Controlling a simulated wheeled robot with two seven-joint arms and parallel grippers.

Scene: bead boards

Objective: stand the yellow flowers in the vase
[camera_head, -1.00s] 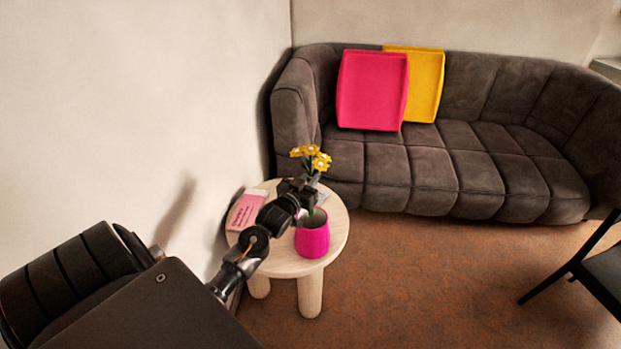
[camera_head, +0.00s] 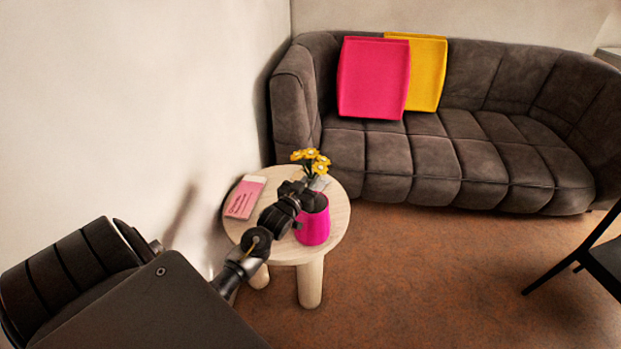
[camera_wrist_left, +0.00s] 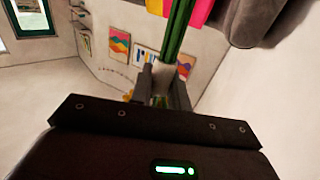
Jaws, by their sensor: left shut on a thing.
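The yellow flowers (camera_head: 312,160) show upright above the round side table in the head view. Their green stems (camera_wrist_left: 178,38) run up between the fingers in the left wrist view. My left gripper (camera_head: 306,190) is shut on the stems, right at the mouth of the vase; the wrist view shows its fingers too (camera_wrist_left: 163,88). The magenta vase (camera_head: 314,228) stands upright on the table, its rim partly covered by my gripper. The lower stem ends are hidden, so I cannot tell how deep they are in the vase. My right gripper is not in view.
The pale wooden round table (camera_head: 337,213) also bears a pink and white book or box (camera_head: 243,198) at its left. A wall is close on the left. A dark sofa (camera_head: 440,165) with pink and yellow cushions stands behind, and a black chair (camera_head: 600,260) at the right.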

